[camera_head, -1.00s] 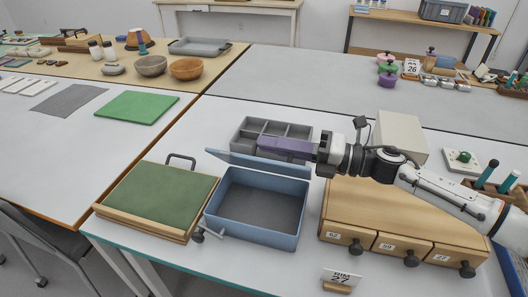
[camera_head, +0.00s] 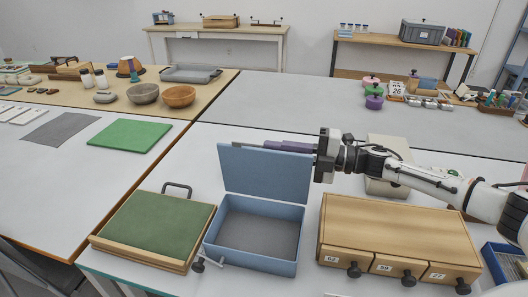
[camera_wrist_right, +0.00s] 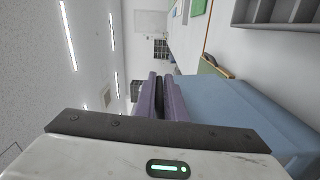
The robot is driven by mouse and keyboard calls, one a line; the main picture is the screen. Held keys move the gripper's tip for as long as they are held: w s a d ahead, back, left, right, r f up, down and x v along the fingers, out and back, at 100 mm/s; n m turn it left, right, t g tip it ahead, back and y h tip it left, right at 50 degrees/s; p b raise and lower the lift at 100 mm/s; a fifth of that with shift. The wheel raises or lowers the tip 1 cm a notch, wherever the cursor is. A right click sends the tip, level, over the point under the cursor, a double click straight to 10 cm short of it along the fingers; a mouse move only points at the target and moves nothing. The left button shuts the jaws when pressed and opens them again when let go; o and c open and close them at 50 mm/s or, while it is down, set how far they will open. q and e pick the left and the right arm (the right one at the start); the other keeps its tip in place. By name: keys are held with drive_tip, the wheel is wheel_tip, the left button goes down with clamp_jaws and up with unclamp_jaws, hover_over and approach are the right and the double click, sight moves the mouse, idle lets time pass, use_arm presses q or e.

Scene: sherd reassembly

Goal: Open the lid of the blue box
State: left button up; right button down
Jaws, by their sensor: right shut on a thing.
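The blue box (camera_head: 250,260) stands on the near table, its grey inside bare. Its lid (camera_head: 264,178) is up, close to upright at the back of the box. My right gripper (camera_head: 285,147), with purple fingers, is at the lid's top right edge and shut on the lid. In the right wrist view the two purple fingers (camera_wrist_right: 161,97) lie close together beside the blue lid (camera_wrist_right: 235,110). The exact contact is partly hidden. My left gripper is not in view.
A green-topped wooden board (camera_head: 160,228) lies left of the box. A wooden drawer unit (camera_head: 400,232) stands close on its right, below my right arm. A pale block (camera_head: 385,160) is behind the drawers. The table behind the lid's left side is clear.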

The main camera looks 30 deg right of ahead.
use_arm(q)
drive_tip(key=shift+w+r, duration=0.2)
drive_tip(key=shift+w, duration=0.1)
use_arm(e)
drive_tip(key=shift+w+d+r, duration=0.1)
drive_tip(key=c, duration=1.9)
unclamp_jaws()
drive_tip(key=shift+o, duration=0.2)
drive_tip(key=shift+s+d, duration=0.1)
drive_tip(key=shift+s, duration=0.1)
use_arm(q)
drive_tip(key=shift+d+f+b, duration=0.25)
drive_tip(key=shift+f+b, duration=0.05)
drive_tip(key=shift+b, duration=0.35)
use_arm(e)
drive_tip(key=v, duration=1)
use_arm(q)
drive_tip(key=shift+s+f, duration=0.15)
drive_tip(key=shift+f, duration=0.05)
